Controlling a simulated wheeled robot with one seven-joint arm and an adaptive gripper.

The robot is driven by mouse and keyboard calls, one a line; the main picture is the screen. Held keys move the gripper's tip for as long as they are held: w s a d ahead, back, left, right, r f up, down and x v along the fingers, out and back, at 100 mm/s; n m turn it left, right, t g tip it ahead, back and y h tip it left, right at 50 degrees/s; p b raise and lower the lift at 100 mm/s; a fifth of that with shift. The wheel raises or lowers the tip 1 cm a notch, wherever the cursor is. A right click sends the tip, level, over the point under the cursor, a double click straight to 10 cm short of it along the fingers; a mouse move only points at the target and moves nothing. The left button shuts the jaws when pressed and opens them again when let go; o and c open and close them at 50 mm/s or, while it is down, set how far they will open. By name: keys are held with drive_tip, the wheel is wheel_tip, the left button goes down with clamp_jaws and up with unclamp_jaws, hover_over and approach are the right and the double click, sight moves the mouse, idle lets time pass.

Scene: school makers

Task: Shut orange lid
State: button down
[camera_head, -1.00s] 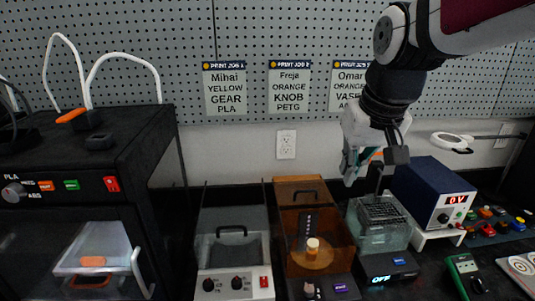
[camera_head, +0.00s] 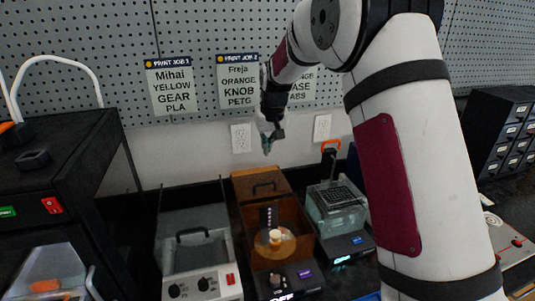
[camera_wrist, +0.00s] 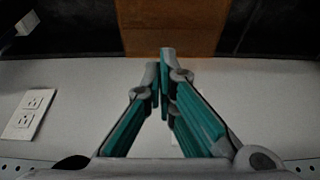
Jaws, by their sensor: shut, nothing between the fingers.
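The orange-brown lid (camera_head: 262,184) stands raised at the back of the middle machine, with a dark handle on it. The machine's tinted orange chamber (camera_head: 245,225) is open on top, with a round platform and a small white-and-orange part (camera_head: 275,237) inside. My gripper (camera_head: 267,149) hangs above and behind the lid, near the wall, apart from it. In the wrist view, the fingers (camera_wrist: 165,62) are drawn together and empty, and an orange-brown panel (camera_wrist: 170,30) lies just beyond the tips.
A grey-lidded machine (camera_head: 195,255) stands to the left and a clear tank (camera_head: 335,205) with a dark basket to the right. A wall outlet (camera_head: 241,138) is just left of my gripper. My arm covers much of the right side. A black printer (camera_head: 70,170) stands far left.

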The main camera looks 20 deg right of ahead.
hover_over(268, 187)
drive_tip(key=w, duration=0.4)
wheel_tip(268, 187, down, 8)
drive_tip(key=shift+d+r+p, duration=0.1)
drive_tip(key=shift+r+p, duration=0.05)
drive_tip(key=shift+p, duration=0.25)
drive_tip(key=s, duration=0.1)
drive_tip(key=s+p, duration=0.1)
drive_tip(key=s, duration=0.1)
drive_tip(key=shift+f, duration=0.35)
drive_tip(key=shift+s+f+p, duration=0.25)
drive_tip(key=shift+s+p, duration=0.1)
drive_tip(key=shift+p, duration=0.05)
drive_tip(key=shift+s, duration=0.1)
